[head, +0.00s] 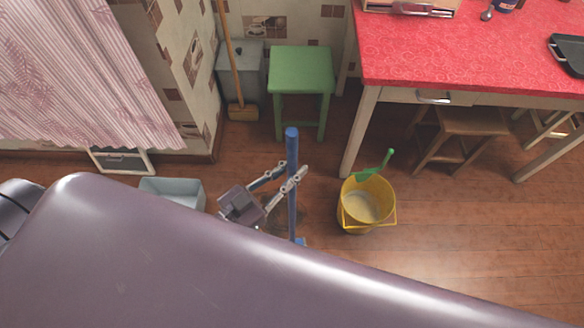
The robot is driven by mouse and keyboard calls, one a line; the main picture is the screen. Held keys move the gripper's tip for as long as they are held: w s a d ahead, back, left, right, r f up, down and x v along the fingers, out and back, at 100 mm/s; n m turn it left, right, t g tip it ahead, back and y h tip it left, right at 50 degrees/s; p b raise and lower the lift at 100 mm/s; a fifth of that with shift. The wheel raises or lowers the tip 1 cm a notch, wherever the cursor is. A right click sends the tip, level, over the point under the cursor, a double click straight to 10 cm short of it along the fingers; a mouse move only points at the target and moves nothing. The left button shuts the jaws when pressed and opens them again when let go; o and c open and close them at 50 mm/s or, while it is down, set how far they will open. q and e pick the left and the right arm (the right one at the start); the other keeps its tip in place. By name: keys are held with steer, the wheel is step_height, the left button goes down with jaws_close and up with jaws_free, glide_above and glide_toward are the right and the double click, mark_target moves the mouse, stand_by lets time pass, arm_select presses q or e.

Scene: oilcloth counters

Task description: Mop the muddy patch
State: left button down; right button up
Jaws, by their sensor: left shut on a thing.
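My left gripper (291,176) is shut on the upright blue handle of the mop (292,148), part-way down it. The lower end of the mop, with a bit of blue at the floor, is mostly hidden behind my own large arm link. A darker brownish area shows on the floor just behind the gripper and mop; I cannot tell clearly if this is the muddy patch. A yellow bucket (348,220) with pale, greyish contents stands on the floor to the right of the mop, apart from it. My right gripper is not in view.
A green stool (300,70), a broom (233,65) and a grey bin (240,92) stand at the back wall. A green-handled tool (378,167) rests at the bucket. A red-covered table (450,55) and brown stool (462,122) stand right. A pale blue tub (172,188) sits left.

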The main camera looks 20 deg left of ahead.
arm_select(q)
steer(key=shift+f+b, duration=0.45)
steer(key=shift+f, duration=0.45)
steer(key=shift+w, duration=0.15)
steer(key=shift+w+a, duration=0.25)
steer(key=shift+w, duration=0.45)
steer(key=shift+w+a, duration=0.2)
steer(key=shift+w, duration=0.45)
steer(key=shift+w+a, duration=0.25)
steer(key=shift+w, duration=0.45)
